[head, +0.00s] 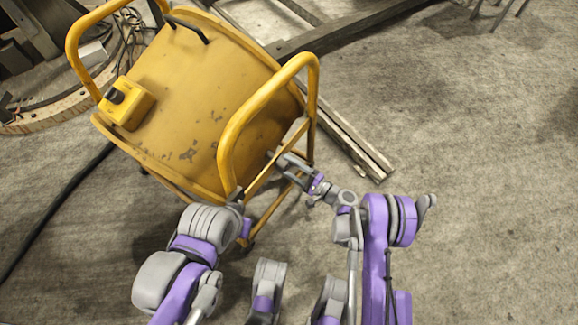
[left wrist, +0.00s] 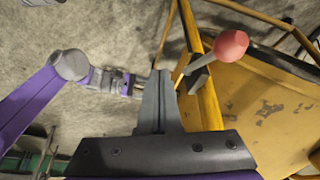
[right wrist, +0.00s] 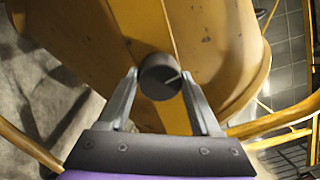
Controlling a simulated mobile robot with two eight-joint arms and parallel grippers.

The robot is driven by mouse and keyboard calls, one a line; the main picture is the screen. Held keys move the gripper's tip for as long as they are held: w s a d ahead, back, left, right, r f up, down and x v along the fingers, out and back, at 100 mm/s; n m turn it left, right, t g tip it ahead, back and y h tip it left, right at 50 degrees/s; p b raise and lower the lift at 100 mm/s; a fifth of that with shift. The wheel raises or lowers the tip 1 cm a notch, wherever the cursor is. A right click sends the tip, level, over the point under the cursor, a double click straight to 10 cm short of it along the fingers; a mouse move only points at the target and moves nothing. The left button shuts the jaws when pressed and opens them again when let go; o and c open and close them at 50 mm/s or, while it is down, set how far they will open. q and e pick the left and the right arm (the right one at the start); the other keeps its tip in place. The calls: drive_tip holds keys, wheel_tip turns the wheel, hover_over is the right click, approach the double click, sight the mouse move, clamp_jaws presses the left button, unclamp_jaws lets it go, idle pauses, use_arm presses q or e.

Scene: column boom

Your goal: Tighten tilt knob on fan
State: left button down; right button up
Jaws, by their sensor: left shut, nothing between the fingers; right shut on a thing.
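The yellow fan (head: 195,100) stands tilted in its tubular frame. In the right wrist view a dark round knob (right wrist: 158,76) sits on the side of the fan housing (right wrist: 215,35). My right gripper (head: 276,158) reaches in at the fan's right side, and its two fingers are shut on the knob's opposite sides. In the left wrist view my left gripper (left wrist: 160,76) is shut and empty beside the yellow frame tube (left wrist: 205,85). A red ball on a grey lever (left wrist: 231,44) is just to its right. In the head view my left gripper is mostly hidden.
A yellow box with a black knob (head: 125,101) is on the fan's left top. A yellow handle (head: 262,105) arches between my grippers. A black cable (head: 62,203) lies on the floor at left, and metal rails (head: 345,140) behind.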

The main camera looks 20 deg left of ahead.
drive_tip(key=shift+m, duration=1.1)
drive_tip(key=o, duration=1.4)
drive_tip(key=p+v, duration=0.2)
drive_tip(key=v, duration=0.9)
drive_tip(key=shift+a+r, duration=0.1)
